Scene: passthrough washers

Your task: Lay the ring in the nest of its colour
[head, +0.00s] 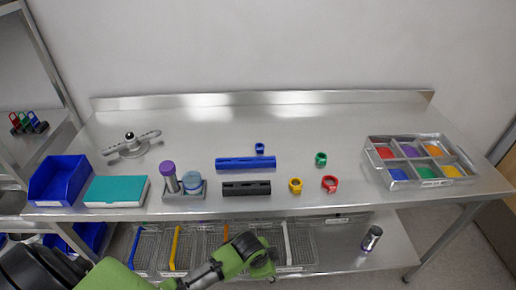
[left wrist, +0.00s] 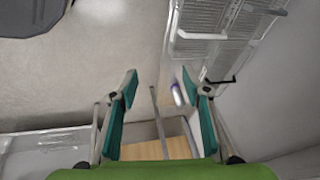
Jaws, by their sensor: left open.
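Several small rings lie on the steel bench: a blue ring (head: 259,147) at the back, a green ring (head: 320,159), a yellow-orange ring (head: 296,185) and a red ring (head: 330,184) nearer the front. A metal tray (head: 368,161) at the right has coloured nests: red, purple and orange behind, blue, green and yellow in front. My left gripper (left wrist: 165,83) shows two teal fingers apart with nothing between them. In the head view my green left arm is low, in front of the bench edge, away from the rings. My right gripper is out of view.
A blue bar (head: 246,163) and a black bar (head: 246,188) lie mid-bench.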

